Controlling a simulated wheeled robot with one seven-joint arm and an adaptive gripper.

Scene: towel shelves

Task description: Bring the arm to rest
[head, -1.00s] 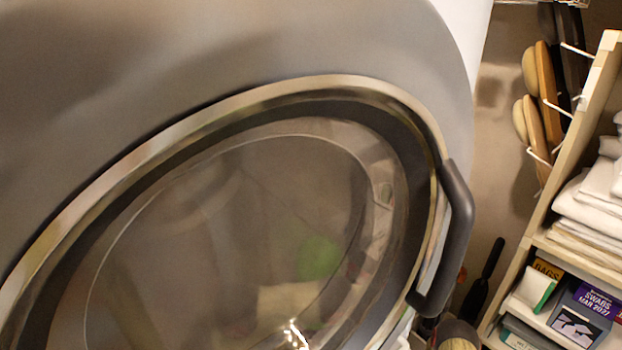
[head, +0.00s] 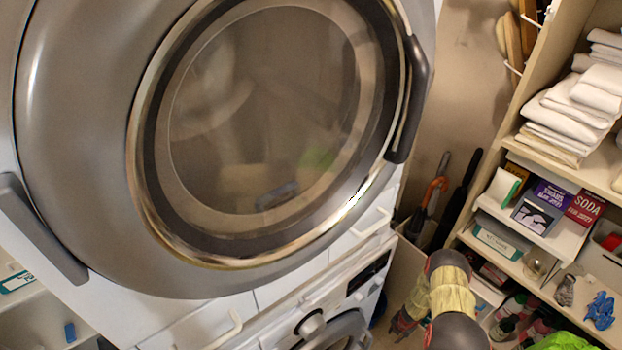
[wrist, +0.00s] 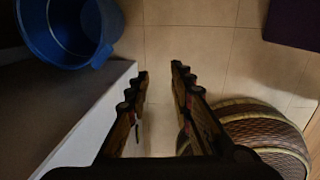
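My gripper (wrist: 160,75) shows in the wrist view with its two fingers apart and nothing between them. It is open above the tiled floor (wrist: 200,35). In the head view my arm shows at the lower middle, in front of the shelf unit, and its end is hard to make out there.
A dryer with a round glass door (head: 265,110) and black handle (head: 412,100) fills the left. Below it is a white washer (head: 320,310). Shelves at right hold folded white towels (head: 570,110) and boxes. A blue bucket (wrist: 65,50) and a brown woven basket (wrist: 260,130) flank my gripper.

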